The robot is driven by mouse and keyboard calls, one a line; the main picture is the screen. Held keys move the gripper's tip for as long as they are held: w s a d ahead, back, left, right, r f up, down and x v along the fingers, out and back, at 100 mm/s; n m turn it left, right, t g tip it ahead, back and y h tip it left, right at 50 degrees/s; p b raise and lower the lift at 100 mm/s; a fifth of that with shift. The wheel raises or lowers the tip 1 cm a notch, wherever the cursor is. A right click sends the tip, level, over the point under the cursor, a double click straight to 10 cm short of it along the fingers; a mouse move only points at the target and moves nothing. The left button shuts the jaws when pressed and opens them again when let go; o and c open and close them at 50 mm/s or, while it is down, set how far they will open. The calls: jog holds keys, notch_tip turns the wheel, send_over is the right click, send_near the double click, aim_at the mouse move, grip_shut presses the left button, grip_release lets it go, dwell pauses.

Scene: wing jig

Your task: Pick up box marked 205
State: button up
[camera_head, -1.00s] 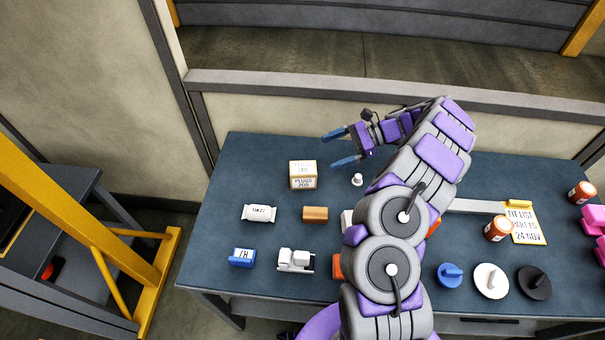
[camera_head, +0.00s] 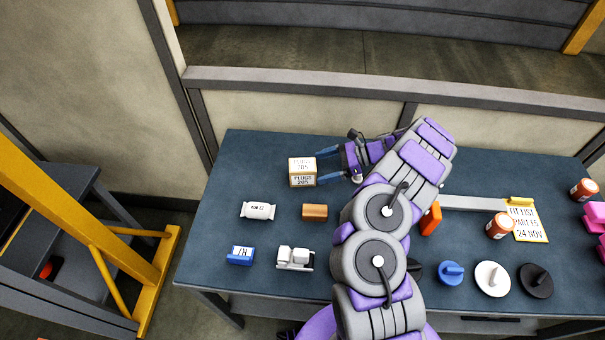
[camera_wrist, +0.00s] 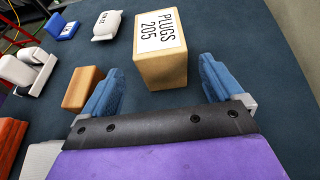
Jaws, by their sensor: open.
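The box marked "PLUGS 205" (camera_head: 302,173) stands upright on the blue-grey table at the back left. It is tan with white labels, and it also shows in the wrist view (camera_wrist: 160,52). My gripper (camera_head: 322,169) is low at the box's right side. In the wrist view my gripper (camera_wrist: 158,82) has its two blue fingers wide apart, with the box ahead between and just beyond their tips. The gripper is empty. I cannot tell whether a fingertip touches the box.
A wooden block (camera_head: 314,212) lies close to the left finger in the wrist view. A white pouch (camera_head: 258,210), a blue box (camera_head: 240,255) and a white part (camera_head: 295,258) lie nearer the front. The table (camera_head: 225,180) is clear left of the box.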

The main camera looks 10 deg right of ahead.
aim_at(303, 171)
jog(key=shift+b+x, duration=0.9)
jog(key=shift+x, duration=2.95)
jog(key=shift+w+r, duration=0.15)
jog(key=shift+r, duration=0.1)
jog(key=shift+c, duration=0.3)
jog(key=c, duration=1.1)
